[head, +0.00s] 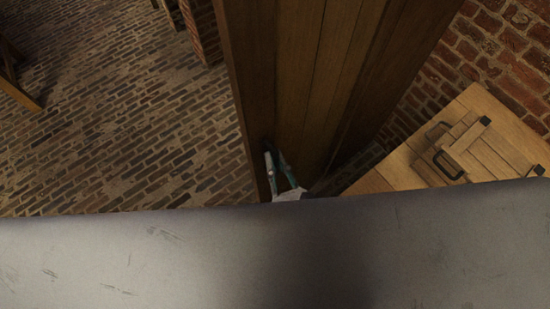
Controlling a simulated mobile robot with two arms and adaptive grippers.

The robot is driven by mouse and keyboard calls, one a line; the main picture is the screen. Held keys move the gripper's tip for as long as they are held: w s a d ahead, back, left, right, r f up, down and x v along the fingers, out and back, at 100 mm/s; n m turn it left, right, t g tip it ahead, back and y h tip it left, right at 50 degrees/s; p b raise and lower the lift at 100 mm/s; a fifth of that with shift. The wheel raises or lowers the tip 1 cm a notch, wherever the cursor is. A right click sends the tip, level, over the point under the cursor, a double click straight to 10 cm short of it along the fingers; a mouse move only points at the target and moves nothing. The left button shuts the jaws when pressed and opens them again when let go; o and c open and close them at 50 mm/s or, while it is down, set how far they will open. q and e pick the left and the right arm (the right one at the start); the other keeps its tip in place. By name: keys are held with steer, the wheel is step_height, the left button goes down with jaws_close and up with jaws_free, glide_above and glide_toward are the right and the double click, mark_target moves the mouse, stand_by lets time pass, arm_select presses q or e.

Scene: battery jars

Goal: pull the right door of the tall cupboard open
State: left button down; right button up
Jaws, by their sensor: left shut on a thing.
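The tall cupboard's brown plank woodwork (300,70) fills the upper middle of the head view. I take the plank panel to be the right door; how far it stands open I cannot tell. My left gripper (277,163) is at the low left edge of this panel, its teal and grey fingers pointing up in the picture. It is shut on a small dark part there, which seems to be the door handle; the fingers mostly hide it. My right gripper is not in view.
On the right, a light wooden top (519,118) bears a wooden lid or crate (487,150) with black handles, close by the cupboard. A brick wall (480,45) stands behind. The brick floor (120,120) on the left is mostly clear. My own grey body covers the bottom.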

arm_select(q)
steer(key=shift+a+f, duration=0.1)
steer(key=shift+f, duration=0.05)
steer(key=c, duration=1.2)
jaws_free()
steer(key=shift+c, duration=0.2)
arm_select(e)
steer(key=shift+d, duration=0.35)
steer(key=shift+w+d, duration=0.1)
